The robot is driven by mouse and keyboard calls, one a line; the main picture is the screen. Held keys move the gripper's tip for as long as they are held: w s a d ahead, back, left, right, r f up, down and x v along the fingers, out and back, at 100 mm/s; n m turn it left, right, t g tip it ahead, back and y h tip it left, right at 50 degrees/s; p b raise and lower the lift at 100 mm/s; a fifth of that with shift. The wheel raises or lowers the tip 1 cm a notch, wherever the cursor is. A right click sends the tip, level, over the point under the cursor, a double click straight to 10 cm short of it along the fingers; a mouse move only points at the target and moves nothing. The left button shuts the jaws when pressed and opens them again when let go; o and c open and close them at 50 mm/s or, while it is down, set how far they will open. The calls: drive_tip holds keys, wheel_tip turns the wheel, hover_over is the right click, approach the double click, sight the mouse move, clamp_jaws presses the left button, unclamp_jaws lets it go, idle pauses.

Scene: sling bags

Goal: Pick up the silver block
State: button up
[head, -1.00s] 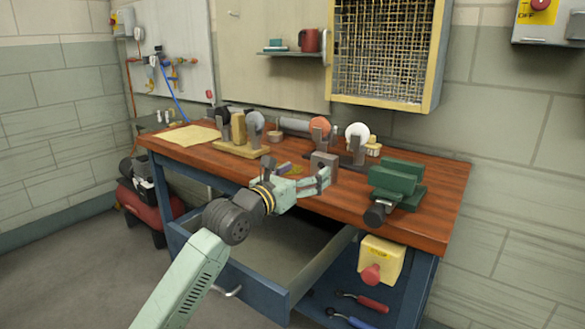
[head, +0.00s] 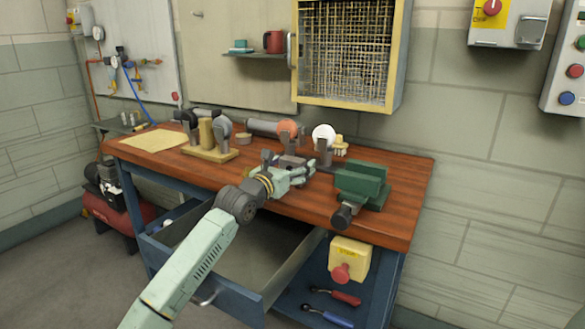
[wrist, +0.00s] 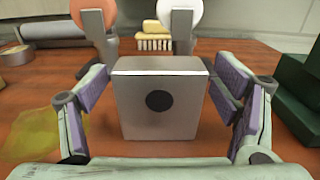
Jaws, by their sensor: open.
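The silver block (wrist: 160,103) stands upright on the wooden bench, with a dark round hole in the face towards me in the wrist view. My gripper (wrist: 158,88) is open, with one finger on each side of the block. The right finger pads look close to the block's right side; a gap shows at the left. I cannot tell whether any pad touches it. In the head view my gripper (head: 292,168) is low over the bench top, and the block (head: 293,161) is mostly hidden behind it.
A green vise (head: 361,184) stands to the right on the workbench (head: 408,200). Behind the block are an orange disc (wrist: 95,15) and a white disc (wrist: 174,10) on holders, and a brush (wrist: 154,38). A yellowish stain (wrist: 32,133) lies at the left. An open drawer (head: 277,283) juts out below.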

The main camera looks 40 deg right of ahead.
drive_tip(key=shift+c, duration=0.2)
drive_tip(key=c, duration=1.5)
drive_tip(key=shift+c, duration=0.2)
drive_tip(key=shift+r, duration=0.1)
